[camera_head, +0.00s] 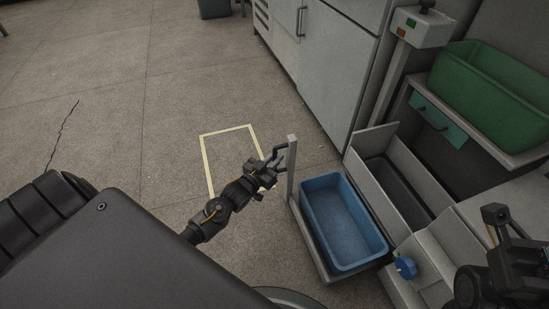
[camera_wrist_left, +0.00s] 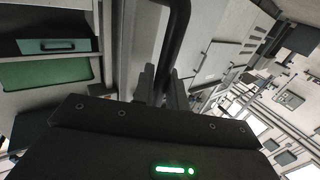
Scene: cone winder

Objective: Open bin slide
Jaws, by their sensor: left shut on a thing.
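The bin slide (camera_head: 318,258) is a low grey tray with an upright post (camera_head: 292,172) at its left end. It stands out from the machine's lower front and carries a blue bin (camera_head: 343,222). A black handle (camera_head: 281,149) is fixed to the post. My left gripper (camera_head: 272,166) is shut on this handle. In the left wrist view the dark handle bar (camera_wrist_left: 176,38) runs down between the fingers of my left gripper (camera_wrist_left: 163,90). My right gripper (camera_head: 497,216) is at the right, over the machine; its jaw state is unclear.
A blue knob (camera_head: 405,267) is on the machine front near the bin. A green bin (camera_head: 490,92) sits on a shelf above. A grey cabinet (camera_head: 330,65) stands behind. Yellow tape (camera_head: 206,160) marks the floor left of the slide, where the floor is clear.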

